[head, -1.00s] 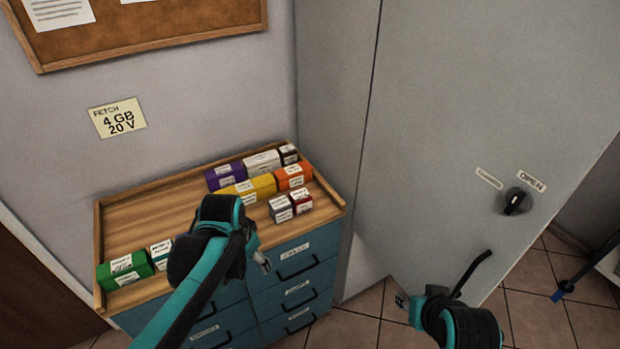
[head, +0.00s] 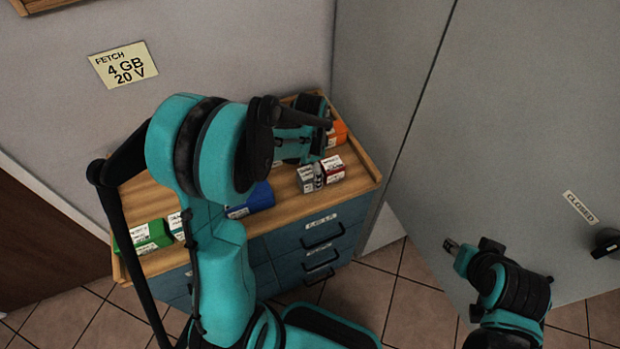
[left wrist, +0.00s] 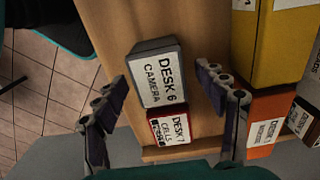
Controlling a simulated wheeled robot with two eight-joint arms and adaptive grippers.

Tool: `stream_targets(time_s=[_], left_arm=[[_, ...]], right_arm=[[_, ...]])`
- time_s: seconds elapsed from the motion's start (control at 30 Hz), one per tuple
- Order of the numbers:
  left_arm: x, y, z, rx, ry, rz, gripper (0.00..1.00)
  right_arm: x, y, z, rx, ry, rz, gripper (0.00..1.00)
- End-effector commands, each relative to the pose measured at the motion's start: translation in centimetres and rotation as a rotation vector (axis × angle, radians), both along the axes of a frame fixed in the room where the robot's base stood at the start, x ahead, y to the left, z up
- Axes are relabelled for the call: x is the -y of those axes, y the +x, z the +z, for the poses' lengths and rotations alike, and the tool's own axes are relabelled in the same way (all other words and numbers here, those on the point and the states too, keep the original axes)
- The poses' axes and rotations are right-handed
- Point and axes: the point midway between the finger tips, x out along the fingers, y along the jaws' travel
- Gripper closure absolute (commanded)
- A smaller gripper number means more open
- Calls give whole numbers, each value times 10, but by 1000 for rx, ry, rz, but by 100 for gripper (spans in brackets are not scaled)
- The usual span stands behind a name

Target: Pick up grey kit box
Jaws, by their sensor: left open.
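The grey kit box (left wrist: 152,82), with a white label reading DESK 6 CAMERA, stands on the wooden top in the left wrist view. It also shows in the head view (head: 305,179), at the front right of the top. A red box (left wrist: 172,128), labelled DESK 7, stands beside it; it shows in the head view (head: 333,170) too. My left gripper (head: 297,145) is open above the boxes. In the left wrist view its fingers (left wrist: 162,84) are on either side of the grey box, with nothing held. My right gripper (head: 455,247) hangs in front of the grey door.
Orange (left wrist: 266,122) and yellow (left wrist: 272,48) boxes stand close to the right finger. A blue box (head: 252,200) and a green box (head: 145,236) stand further left. A raised wooden rim edges the drawer unit (head: 310,238). The floor in front is clear.

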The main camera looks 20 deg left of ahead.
Motion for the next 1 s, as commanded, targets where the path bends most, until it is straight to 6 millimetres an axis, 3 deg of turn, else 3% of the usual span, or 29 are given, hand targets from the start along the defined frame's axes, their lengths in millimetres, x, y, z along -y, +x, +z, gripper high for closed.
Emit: stream_targets(time_s=[0.03,0.17,0.4,0.47,0.63,1.0], left_arm=[[0,0,-13,0,0,0,28],[0,0,-31,0,0,1,28],[0,0,-33,0,0,1,28],[0,0,-33,0,0,1,39],[0,0,-33,0,0,1,84],[0,0,-26,1,1,1,85]], right_arm=[[0,0,-8,0,0,0,60],[0,0,-15,0,0,0,60],[0,0,-14,0,0,0,60],[0,0,-14,0,0,0,60],[0,0,-14,0,0,0,60],[0,0,-11,0,0,0,60]])
